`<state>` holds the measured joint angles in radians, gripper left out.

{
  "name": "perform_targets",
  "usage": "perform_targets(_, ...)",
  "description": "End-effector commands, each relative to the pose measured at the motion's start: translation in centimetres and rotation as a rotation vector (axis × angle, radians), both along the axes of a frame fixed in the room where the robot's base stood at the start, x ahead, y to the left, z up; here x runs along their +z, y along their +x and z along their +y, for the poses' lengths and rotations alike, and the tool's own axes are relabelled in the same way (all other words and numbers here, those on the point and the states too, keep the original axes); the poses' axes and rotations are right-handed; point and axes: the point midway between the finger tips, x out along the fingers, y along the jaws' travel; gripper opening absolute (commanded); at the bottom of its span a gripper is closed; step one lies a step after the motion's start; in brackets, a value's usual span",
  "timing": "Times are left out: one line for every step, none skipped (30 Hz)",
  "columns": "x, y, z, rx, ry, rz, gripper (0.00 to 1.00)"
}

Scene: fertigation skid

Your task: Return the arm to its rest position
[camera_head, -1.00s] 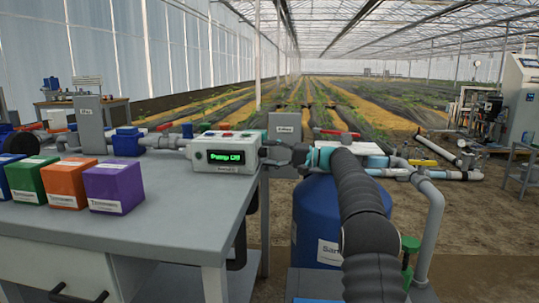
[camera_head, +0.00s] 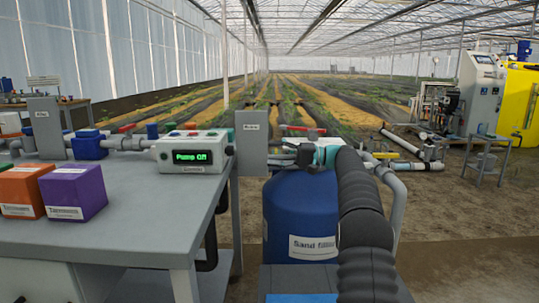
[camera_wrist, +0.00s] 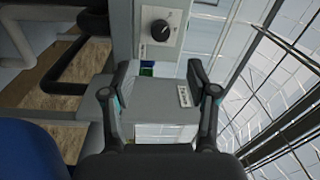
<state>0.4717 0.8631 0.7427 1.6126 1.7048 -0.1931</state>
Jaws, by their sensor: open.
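My arm reaches forward in the head view, with my gripper (camera_head: 308,152) above the blue sand filter tank (camera_head: 300,215). The gripper is small and dark there. In the wrist view my gripper (camera_wrist: 160,80) has its two fingers spread wide with nothing held between them. Beyond the fingers stands a grey upright box with a label (camera_wrist: 158,105), not gripped. The white control box (camera_head: 193,153) with a lit green "Pump" display stands on the bench, left of the gripper and apart from it. A panel with a black knob (camera_wrist: 161,30) shows at the top of the wrist view.
The grey bench (camera_head: 130,215) fills the left, with a purple box (camera_head: 73,192) and an orange box (camera_head: 22,190) on it. A grey post box (camera_head: 251,150) stands close left of the gripper. Grey pipes (camera_head: 397,195) run right of the tank. Open floor lies further right.

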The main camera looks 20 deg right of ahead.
Motion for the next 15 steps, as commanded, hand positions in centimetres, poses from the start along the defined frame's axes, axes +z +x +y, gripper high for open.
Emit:
perform_targets(0.0, 0.0, 0.0, 0.0, 0.0, 0.0, 0.59)
perform_targets(0.0, 0.0, 0.0, 0.0, 0.0, 0.0, 0.59)
perform_targets(0.0, 0.0, 0.0, 0.0, 0.0, 0.0, 0.59)
perform_targets(0.0, 0.0, 0.0, 0.0, 0.0, 0.0, 0.59)
perform_targets(0.0, 0.0, 0.0, 0.0, 0.0, 0.0, 0.59)
perform_targets(0.0, 0.0, 0.0, 0.0, 0.0, 0.0, 0.59)
perform_targets(0.0, 0.0, 0.0, 0.0, 0.0, 0.0, 0.59)
perform_targets(0.0, 0.0, 0.0, 0.0, 0.0, 0.0, 0.59)
perform_targets(0.0, 0.0, 0.0, 0.0, 0.001, 0.002, 0.59)
perform_targets(0.0, 0.1, 0.0, -0.002, 0.002, 0.006, 0.59)
perform_targets(0.0, 0.2, -0.1, -0.01, 0.003, 0.01, 0.59)
perform_targets(-0.2, 0.6, -0.2, -0.027, -0.001, 0.02, 0.59)
perform_targets(-0.6, 0.9, -0.3, -0.043, -0.016, 0.034, 0.59)
perform_targets(-1.4, 1.3, -0.5, -0.061, -0.032, 0.056, 0.59)
perform_targets(-2.8, 1.8, -0.7, -0.082, -0.051, 0.092, 0.59)
